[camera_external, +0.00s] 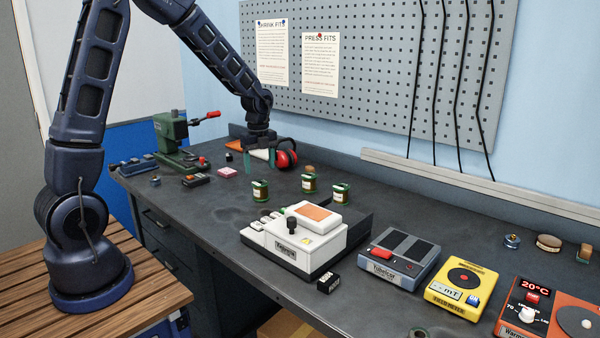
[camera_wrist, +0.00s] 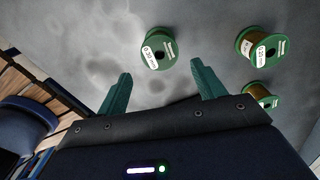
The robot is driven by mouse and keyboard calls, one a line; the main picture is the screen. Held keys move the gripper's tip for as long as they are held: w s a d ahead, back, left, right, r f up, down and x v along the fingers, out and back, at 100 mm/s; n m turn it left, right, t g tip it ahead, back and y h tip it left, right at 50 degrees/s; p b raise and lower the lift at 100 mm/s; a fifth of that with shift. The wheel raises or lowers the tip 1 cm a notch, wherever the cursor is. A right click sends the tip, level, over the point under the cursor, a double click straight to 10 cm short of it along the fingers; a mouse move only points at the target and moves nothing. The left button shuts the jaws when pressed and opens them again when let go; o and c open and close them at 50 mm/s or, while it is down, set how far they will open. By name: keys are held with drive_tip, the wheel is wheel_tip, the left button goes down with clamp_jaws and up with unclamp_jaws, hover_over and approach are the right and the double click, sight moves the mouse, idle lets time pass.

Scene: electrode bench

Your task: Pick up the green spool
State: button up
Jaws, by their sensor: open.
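Several green-flanged spools wound with copper-brown wire stand on the dark bench. In the external view one spool (camera_external: 260,191) stands apart at left, and two more, a back one (camera_external: 309,184) and a right one (camera_external: 340,193), stand close together. My gripper (camera_external: 260,158) is open and empty above the bench, behind the spools. In the wrist view a spool with a white label (camera_wrist: 158,49) is just beyond the gap between my open fingertips (camera_wrist: 161,70). Two other spools, an upper one (camera_wrist: 262,47) and a lower one (camera_wrist: 257,95), lie to the right, apart from my fingers.
Red earmuffs (camera_external: 287,156) sit right beside my gripper. A green press (camera_external: 177,142) stands at left, with a pink block (camera_external: 227,172) nearby. A white instrument (camera_external: 294,249) stands in front of the spools. Bare bench surface surrounds the left spool.

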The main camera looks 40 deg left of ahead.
sight(261, 182)
wheel_tip(261, 182, down, 10)
drive_tip(key=shift+a+r, duration=0.1)
drive_tip(key=c, duration=1.2)
